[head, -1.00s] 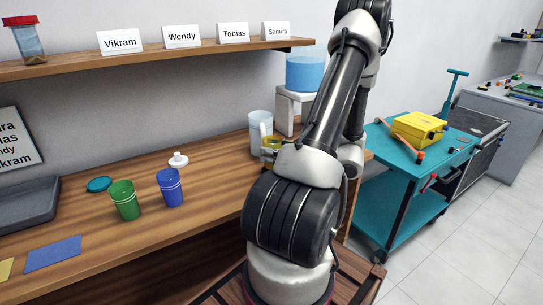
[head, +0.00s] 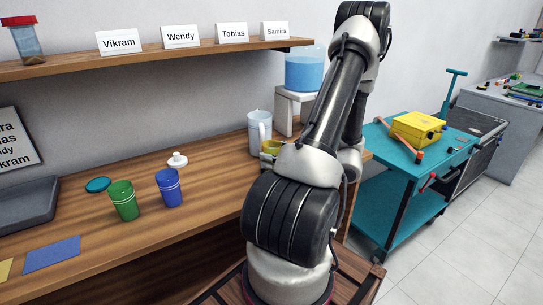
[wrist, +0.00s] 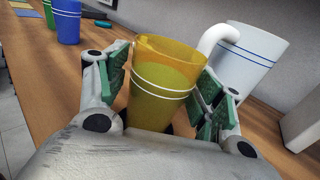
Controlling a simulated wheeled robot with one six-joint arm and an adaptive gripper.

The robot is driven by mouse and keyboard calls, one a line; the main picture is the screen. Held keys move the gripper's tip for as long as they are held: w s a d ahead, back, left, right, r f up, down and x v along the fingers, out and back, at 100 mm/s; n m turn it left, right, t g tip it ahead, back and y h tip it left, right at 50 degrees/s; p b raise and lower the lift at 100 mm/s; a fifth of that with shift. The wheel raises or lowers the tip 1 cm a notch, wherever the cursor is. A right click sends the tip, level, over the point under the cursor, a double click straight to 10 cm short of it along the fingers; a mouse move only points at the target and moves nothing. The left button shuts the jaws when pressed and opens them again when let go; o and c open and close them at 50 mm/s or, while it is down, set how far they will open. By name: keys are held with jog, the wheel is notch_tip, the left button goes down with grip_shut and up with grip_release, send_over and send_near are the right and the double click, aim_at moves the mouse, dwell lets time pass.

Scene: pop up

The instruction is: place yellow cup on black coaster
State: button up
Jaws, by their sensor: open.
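The yellow cup (wrist: 160,85) stands upright on the wooden bench, with two pale bands around it. In the head view the cup (head: 270,147) shows only in part, behind my arm. My gripper (wrist: 164,78) is open around the cup. One green-padded finger is on each side of it, the right one close to its wall. Whether the pads touch it is hard to tell. I cannot make out a black coaster in either view.
A white pitcher (head: 256,133) stands close to the cup, its handle (wrist: 216,38) near the cup's rim. Green (head: 124,201) and blue (head: 170,188) cups, a teal disc (head: 98,185) and a blue mat (head: 52,254) are on the bench. A white stand (head: 284,112) is behind.

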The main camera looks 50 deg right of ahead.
jog(key=v, duration=1.2)
jog(key=shift+d, duration=0.1)
